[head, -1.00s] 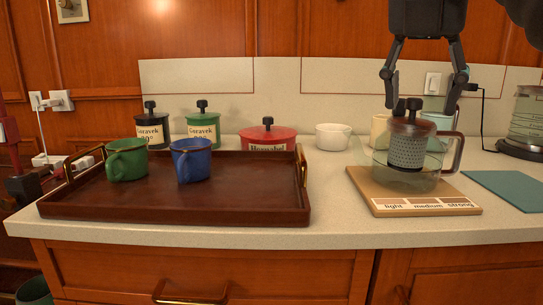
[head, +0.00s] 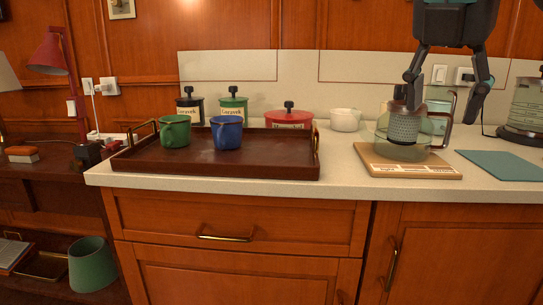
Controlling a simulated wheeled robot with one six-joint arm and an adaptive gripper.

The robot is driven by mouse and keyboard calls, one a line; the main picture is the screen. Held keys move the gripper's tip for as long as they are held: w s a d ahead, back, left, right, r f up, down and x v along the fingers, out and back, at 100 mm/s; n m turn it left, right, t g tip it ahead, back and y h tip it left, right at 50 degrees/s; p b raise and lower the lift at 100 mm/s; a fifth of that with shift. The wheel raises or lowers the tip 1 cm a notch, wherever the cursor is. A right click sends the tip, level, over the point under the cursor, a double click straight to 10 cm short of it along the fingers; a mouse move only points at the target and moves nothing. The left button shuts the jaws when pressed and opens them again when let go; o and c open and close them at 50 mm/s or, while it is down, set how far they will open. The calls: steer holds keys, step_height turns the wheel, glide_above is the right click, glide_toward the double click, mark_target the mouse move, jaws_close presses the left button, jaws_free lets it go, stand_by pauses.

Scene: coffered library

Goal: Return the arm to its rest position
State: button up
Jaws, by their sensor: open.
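My gripper (head: 446,100) hangs fingers down at the upper right of the head view. Its two fingers are spread apart with nothing held between them. Below and behind the fingers, a glass teapot (head: 398,150) with a dark perforated infuser (head: 404,127) and a brown handle stands on a wooden board (head: 378,167) marked with labelled fields. One finger overlaps the pot's knob in the picture; I cannot tell whether they touch.
A brown tray (head: 270,167) holds a green mug (head: 175,132) and a blue mug (head: 226,133). Behind it stand canisters, a red pot (head: 288,118) and a white bowl (head: 345,120). A teal mat (head: 503,165) and a glass vessel (head: 525,108) are at right.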

steer(key=s+a+f+m+y, duration=0.1)
steer(key=f+m, duration=0.8)
steer(key=f, duration=0.3)
steer(key=s+a+f+m+t+y, duration=0.1)
steer(key=s+a+f+m, duration=0.1)
steer(key=f+m, duration=0.6)
steer(key=s+a+f+m, duration=0.1)
steer(key=a+f+m, duration=0.1)
steer(key=f+m, duration=0.7)
step_height(320, 180, down, 8)
steer(key=shift+s+f+m+t+y, duration=0.25)
steer(key=shift+s+m+t+y, duration=0.05)
steer(key=shift+s+t+y, duration=0.1)
